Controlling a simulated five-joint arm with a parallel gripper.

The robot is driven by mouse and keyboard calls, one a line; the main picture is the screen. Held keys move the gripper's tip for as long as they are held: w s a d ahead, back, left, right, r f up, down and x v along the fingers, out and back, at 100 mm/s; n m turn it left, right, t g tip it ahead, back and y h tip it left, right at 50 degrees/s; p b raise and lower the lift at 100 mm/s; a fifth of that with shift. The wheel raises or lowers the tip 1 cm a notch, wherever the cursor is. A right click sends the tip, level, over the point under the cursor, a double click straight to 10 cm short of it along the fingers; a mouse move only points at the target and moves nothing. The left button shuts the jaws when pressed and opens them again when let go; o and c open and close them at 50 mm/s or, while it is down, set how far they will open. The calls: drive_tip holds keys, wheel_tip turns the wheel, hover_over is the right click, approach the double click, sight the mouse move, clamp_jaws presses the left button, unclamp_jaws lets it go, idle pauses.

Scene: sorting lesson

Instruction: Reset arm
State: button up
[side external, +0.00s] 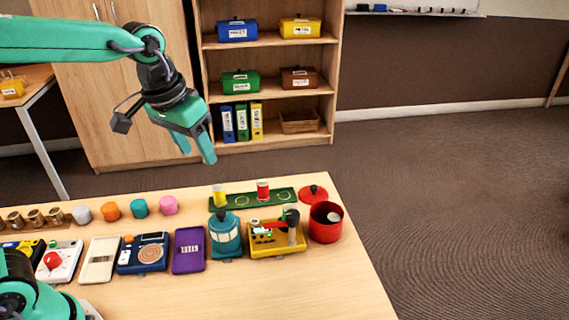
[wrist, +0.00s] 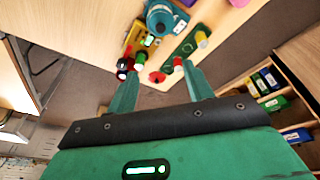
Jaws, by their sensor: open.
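My gripper (side external: 198,152) is raised in the air above and behind the table's back edge, in front of the wooden cabinet. Its two green fingers are spread apart and hang down with nothing between them. In the wrist view my gripper (wrist: 158,72) also shows its fingers apart and empty, with the table items beyond them. No object touches the fingers in either view.
The table (side external: 240,285) holds a teal lantern-like canister (side external: 225,240), a yellow tray (side external: 262,248), a red pot (side external: 325,232), its red lid (side external: 313,192), a green tray (side external: 283,196) and a purple case (side external: 188,262). Shelves (side external: 268,93) stand behind. Floor at right is clear.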

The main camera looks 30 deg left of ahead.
drive_tip(key=s+a+f+t, duration=0.2)
drive_tip(key=s+a, duration=0.5)
drive_tip(key=s, duration=0.5)
drive_tip(key=shift+s+f+t+y, duration=0.2)
drive_tip(key=shift+s+t+y, duration=0.1)
drive_tip(key=shift+o, duration=0.4)
drive_tip(key=shift+a, duration=0.1)
idle(1.9)
